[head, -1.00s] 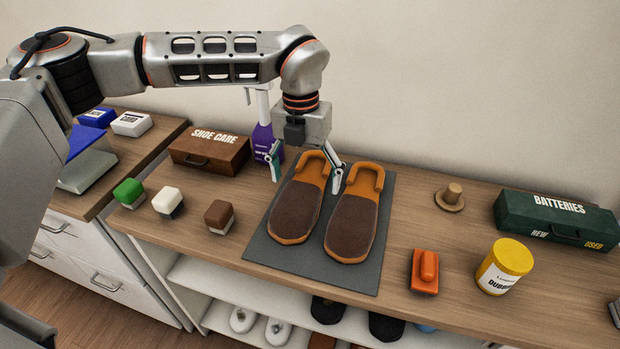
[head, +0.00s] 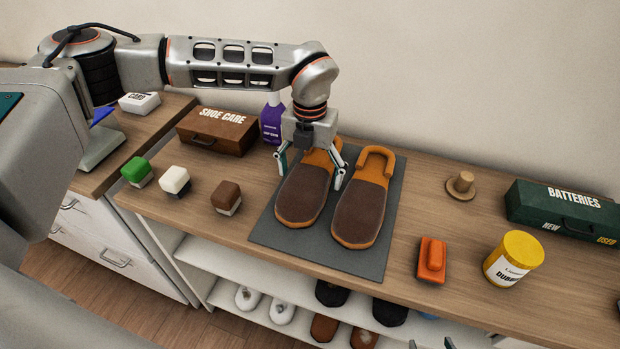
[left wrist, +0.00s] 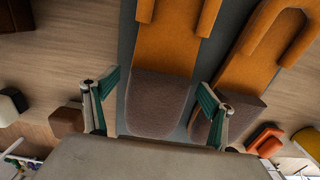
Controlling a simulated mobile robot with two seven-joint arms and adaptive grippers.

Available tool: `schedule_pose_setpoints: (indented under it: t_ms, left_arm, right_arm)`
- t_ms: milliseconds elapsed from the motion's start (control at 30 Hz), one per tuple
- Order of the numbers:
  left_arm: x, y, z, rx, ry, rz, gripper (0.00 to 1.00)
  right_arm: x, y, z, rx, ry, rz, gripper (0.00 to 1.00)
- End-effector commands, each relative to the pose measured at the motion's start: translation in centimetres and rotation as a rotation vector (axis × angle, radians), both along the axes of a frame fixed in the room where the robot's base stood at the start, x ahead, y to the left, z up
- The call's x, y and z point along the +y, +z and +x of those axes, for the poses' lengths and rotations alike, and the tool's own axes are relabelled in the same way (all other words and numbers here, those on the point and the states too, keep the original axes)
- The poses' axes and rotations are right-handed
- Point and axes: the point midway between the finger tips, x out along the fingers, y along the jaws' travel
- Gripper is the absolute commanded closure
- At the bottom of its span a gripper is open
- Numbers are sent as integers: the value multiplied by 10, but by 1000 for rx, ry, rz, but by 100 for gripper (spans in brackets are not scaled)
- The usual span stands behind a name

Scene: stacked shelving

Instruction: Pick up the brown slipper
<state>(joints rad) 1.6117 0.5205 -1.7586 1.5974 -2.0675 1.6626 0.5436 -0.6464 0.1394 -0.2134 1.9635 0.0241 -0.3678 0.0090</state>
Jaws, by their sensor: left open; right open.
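Two brown slippers with dark brown toes and tan heels lie side by side on a grey mat (head: 377,262). The left slipper (head: 302,192) and the right slipper (head: 358,215) both point toward the shelf's front edge. My left gripper (head: 311,177) is open above the left slipper, its fingers on either side of it. In the left wrist view, the left slipper (left wrist: 160,100) lies between the open fingers, and the right slipper (left wrist: 262,65) is beyond the right finger. Whether the fingers touch the slipper I cannot tell.
A shoe care box (head: 215,132), purple bottle (head: 271,122) and several small brushes, one brown (head: 227,197), stand to the left. An orange brush (head: 432,260), yellow tin (head: 513,258), wooden knob (head: 461,186) and batteries box (head: 567,210) stand to the right. More footwear sits on lower shelves.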

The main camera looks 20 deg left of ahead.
Motion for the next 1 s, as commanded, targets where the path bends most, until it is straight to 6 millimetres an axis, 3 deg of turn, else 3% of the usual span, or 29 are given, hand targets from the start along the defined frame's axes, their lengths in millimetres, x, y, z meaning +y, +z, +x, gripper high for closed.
schedule_pose_setpoints:
  t_ms: [133,167,300,333,767,1000]
  left_arm:
    - [0,1,0,-1,0,0,16]
    - [0,1,0,0,0,0,22]
    - [0,1,0,0,0,0,58]
    - [0,1,0,0,0,0,61]
    - [0,6,0,0,0,0,61]
    - [0,39,1,-4,1,0,61]
  right_arm:
    - [0,2,1,-4,0,1,49]
    - [0,2,1,-4,0,1,49]
    - [0,2,1,-3,0,0,49]
    - [0,2,1,-3,0,0,49]
    - [-1,-3,-2,7,-1,-2,49]
    - [-1,-1,-2,6,-1,-2,49]
